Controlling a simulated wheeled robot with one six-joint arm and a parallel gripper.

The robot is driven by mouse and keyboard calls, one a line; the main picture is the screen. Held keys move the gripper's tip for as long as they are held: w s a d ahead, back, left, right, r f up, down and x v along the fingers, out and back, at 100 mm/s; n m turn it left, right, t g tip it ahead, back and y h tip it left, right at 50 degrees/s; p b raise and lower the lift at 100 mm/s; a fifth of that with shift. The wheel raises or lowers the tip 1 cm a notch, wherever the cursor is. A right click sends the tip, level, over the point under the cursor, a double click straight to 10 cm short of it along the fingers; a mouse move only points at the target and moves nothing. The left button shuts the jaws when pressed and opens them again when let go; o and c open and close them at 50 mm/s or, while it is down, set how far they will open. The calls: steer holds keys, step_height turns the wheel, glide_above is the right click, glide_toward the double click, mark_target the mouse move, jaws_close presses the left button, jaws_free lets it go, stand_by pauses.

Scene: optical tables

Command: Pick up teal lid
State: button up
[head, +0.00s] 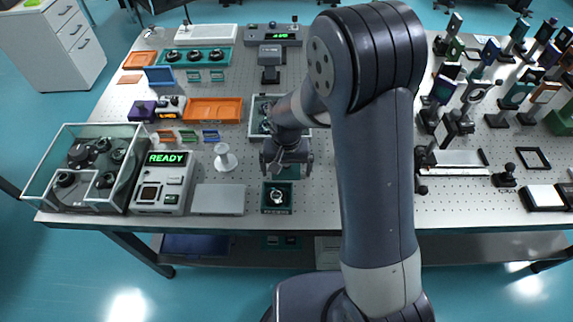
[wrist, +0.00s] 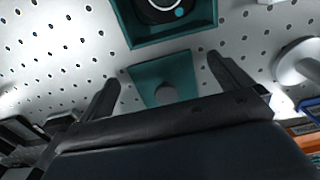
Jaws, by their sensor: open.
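The teal lid (wrist: 178,69) is a flat square plate with a round grey knob (wrist: 166,93). It lies on the perforated table, between my gripper's fingers in the wrist view. In the head view the lid (head: 288,173) shows partly beneath my gripper (head: 287,168), which hides the rest. My gripper (wrist: 162,70) is open and empty, with one finger on each side of the lid. I cannot tell the exact height of the fingertips. An open teal box (wrist: 160,38) with a dark round part inside stands beside the lid; the box (head: 277,210) is at the table's front edge.
A white round-topped stand (head: 226,158) is left of my gripper. A grey flat plate (head: 218,199) and a READY device (head: 160,190) lie further left. A grey tray (head: 252,128) stands behind my gripper. Bare table (head: 325,190) shows to its right.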

steer(key=shift+f, duration=0.3)
steer(key=shift+c, duration=0.2)
steer(key=c, duration=1)
steer(key=shift+r, duration=0.15)
steer(key=shift+c, duration=0.2)
